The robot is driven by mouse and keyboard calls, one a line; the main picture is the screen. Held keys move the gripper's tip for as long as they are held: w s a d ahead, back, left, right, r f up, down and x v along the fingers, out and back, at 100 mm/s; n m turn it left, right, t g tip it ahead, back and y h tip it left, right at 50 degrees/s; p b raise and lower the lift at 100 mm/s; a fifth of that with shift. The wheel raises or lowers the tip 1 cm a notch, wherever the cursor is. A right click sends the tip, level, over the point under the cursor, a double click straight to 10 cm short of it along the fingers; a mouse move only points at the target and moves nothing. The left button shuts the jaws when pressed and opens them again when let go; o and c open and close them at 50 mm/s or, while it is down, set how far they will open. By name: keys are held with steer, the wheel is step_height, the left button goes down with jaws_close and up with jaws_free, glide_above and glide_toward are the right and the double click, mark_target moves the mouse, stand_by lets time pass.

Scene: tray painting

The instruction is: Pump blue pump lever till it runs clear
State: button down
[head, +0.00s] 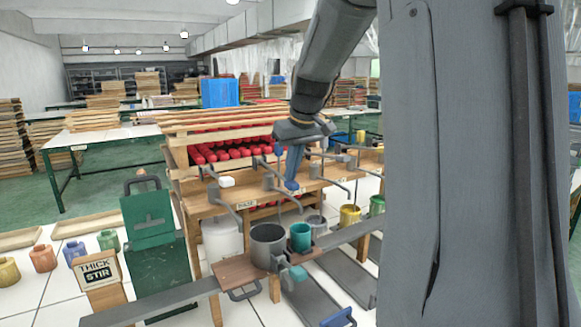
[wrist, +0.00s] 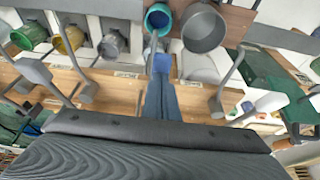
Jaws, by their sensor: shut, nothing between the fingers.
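My gripper (head: 292,186) points down in front of the wooden pump bench, its blue-grey fingers together and empty. It also shows in the wrist view (wrist: 161,66), just below the teal cup (wrist: 158,20) in the picture. Several grey bent levers and spouts line the bench; one lever (head: 222,188) is left of my gripper. I cannot tell which is the blue pump's lever. The teal cup (head: 300,238) stands beside a large grey pot (head: 268,246); its inside looks blue in the wrist view. What flows from any spout is not visible.
A grey cup (head: 316,226), a yellow cup (head: 350,215) and a green cup (head: 377,205) stand along the bench front. A "THICK STIR" sign (head: 98,271) and a green box (head: 148,212) are at left. A blue handle (head: 338,318) lies low in front.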

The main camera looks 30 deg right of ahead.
steer(key=shift+f+b, duration=0.6)
steer(key=shift+f, duration=0.95)
step_height(320, 180, up, 10)
steer(key=p, duration=0.8)
steer(key=shift+a+r, duration=0.1)
